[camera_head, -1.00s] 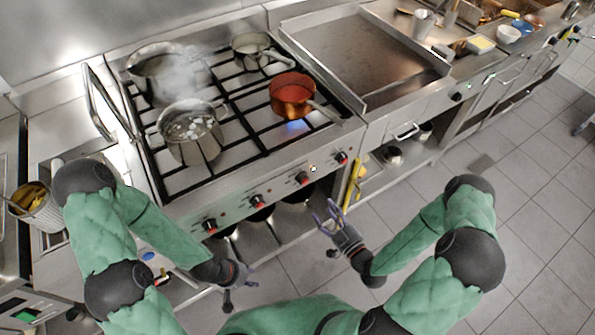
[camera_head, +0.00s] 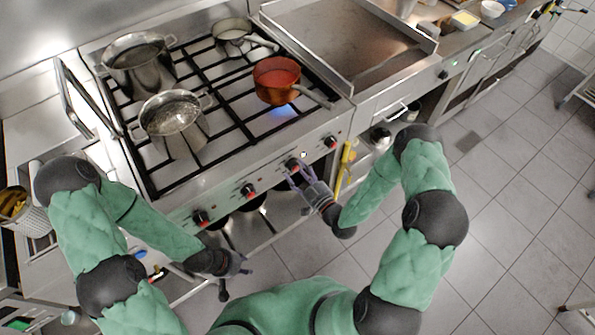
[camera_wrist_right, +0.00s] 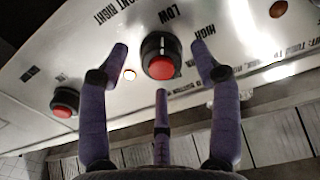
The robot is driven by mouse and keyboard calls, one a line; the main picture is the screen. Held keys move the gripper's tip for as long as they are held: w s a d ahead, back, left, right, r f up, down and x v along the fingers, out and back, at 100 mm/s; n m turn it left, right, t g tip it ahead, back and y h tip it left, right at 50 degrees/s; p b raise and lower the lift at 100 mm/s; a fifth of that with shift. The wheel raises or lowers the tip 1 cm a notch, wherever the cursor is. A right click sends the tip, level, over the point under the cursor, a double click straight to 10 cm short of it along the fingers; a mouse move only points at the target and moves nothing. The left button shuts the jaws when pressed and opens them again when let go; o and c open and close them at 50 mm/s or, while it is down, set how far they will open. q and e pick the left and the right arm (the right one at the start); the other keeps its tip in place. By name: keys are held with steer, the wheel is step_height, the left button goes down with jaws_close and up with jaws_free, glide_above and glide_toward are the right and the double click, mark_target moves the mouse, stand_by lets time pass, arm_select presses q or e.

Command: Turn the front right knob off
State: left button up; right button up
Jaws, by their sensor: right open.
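The stove front (camera_head: 270,195) carries a row of several black knobs with red faces. The third knob from the left (camera_head: 292,164) is right in front of my right gripper (camera_head: 300,172). In the right wrist view this knob (camera_wrist_right: 160,62) sits between the spread purple fingers, with a gap on both sides. Partly visible lettering beside it reads "RIGHT", with "LOW" and "HIGH" around it. The right gripper is open and empty. A blue flame (camera_head: 279,111) shows by the orange pot (camera_head: 276,80). My left gripper (camera_head: 235,264) hangs low, away from the knobs; its opening is unclear.
Another knob (camera_head: 330,142) lies right of my right gripper, and others lie left. Metal pots (camera_head: 172,112) stand on the burners. A yellow object (camera_head: 345,165) hangs below the stove's right end. The tiled floor (camera_head: 500,210) at right is open.

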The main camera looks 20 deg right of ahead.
steer(key=shift+w+a, duration=0.15)
steer(key=shift+w, duration=0.25)
steer(key=c, duration=1.1)
steer(key=shift+c, duration=0.2)
